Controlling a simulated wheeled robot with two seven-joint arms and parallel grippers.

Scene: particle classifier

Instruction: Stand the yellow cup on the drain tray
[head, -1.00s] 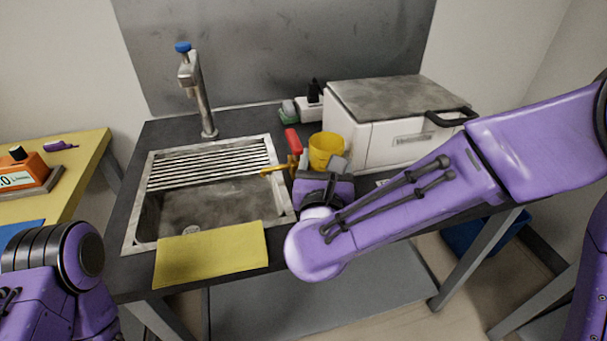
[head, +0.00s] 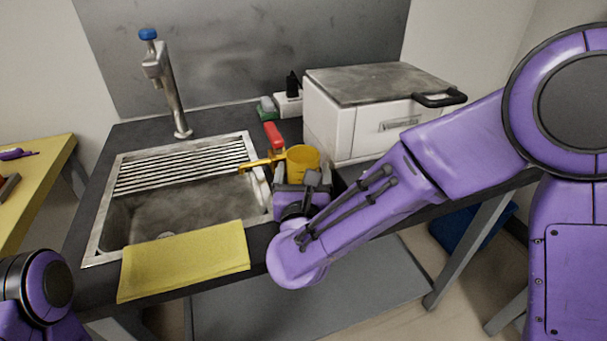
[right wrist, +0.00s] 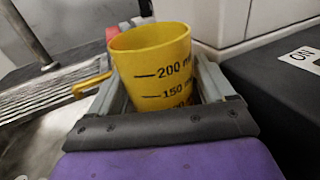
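The yellow cup (head: 303,160) stands at the right of the sink, in front of the white box. In the right wrist view the cup (right wrist: 155,72) is upright, with black volume marks and its handle on the left. My right gripper (head: 302,178) has its fingers on either side of the cup; in the right wrist view the gripper (right wrist: 168,85) shows a small gap by the right finger. Whether it grips the cup is unclear. The cup's base is hidden. The slatted drain tray (head: 185,165) lies across the back of the sink. My left gripper is out of view.
The faucet (head: 165,80) rises behind the drain tray. A yellow cloth (head: 185,262) hangs over the front edge. The white box (head: 365,125) stands close on the right.

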